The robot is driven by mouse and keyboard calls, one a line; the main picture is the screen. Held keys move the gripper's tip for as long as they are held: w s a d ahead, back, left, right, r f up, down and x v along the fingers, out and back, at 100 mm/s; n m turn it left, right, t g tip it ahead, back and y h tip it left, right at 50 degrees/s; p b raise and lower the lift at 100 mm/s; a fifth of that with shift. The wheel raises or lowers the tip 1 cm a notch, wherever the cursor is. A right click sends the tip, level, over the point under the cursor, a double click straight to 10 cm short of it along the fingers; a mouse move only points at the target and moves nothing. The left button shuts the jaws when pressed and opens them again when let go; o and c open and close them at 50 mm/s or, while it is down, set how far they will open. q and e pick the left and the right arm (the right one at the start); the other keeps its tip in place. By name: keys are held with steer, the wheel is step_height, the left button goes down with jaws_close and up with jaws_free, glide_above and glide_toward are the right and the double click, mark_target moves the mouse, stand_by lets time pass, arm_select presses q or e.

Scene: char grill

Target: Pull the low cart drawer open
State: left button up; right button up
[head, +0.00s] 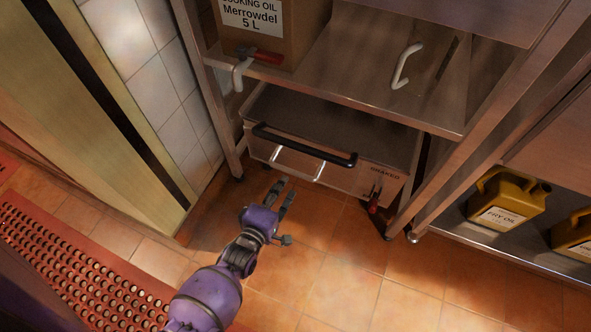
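The low cart drawer (345,176) is a steel-fronted unit under the cart's lower shelf. A long black bar (305,146) runs along its upper front edge. A pale metal loop handle (298,165) sits on the front below the bar. I cannot tell whether the drawer stands slightly out. My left gripper (285,189) is in front of the drawer, just below the loop handle in the picture. Its fingers point toward the drawer with a gap between them, and nothing shows between them. It appears apart from the handle. My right gripper is not in view.
A cooking oil box (268,30) and a red-handled item (256,56) are on the shelf (330,75) above. Yellow oil jugs (508,200) stand at right. Tiled floor (345,250) in front is clear; a red mat (75,265) lies left.

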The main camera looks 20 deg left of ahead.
mark_target(292, 171)
arm_select(q)
steer(key=w+b, duration=0.1)
steer(key=w, duration=0.1)
steer(key=w+f+b, duration=0.1)
steer(key=w, duration=0.2)
steer(key=w+b, duration=0.1)
steer(key=w, duration=0.1)
steer(key=shift+w+d+f, duration=0.15)
steer(key=shift+w+f, duration=0.1)
steer(key=shift+f, duration=0.1)
jaws_close()
